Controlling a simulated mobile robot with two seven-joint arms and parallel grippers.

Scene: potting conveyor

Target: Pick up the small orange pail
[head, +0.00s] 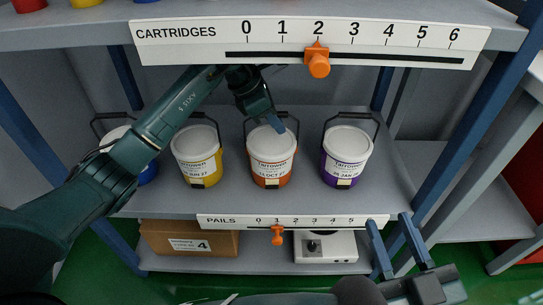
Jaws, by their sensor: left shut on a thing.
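The small orange pail (272,157) has a white lid, a white label and a dark handle. It stands upright on the middle shelf, between a yellow pail (198,157) and a purple pail (347,158). My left gripper (274,122) reaches down from behind and is shut at the orange pail's lid edge and handle; the exact contact is partly hidden by the gripper. My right gripper (397,246) is at the lower right, open and empty, in front of the shelf and apart from the pails.
A blue pail (148,173) stands at the left, partly hidden by my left arm. A CARTRIDGES scale with an orange slider (317,62) hangs above; a PAILS scale with an orange slider (278,236) runs along the shelf edge. A cardboard box (160,238) and white device (340,246) sit below.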

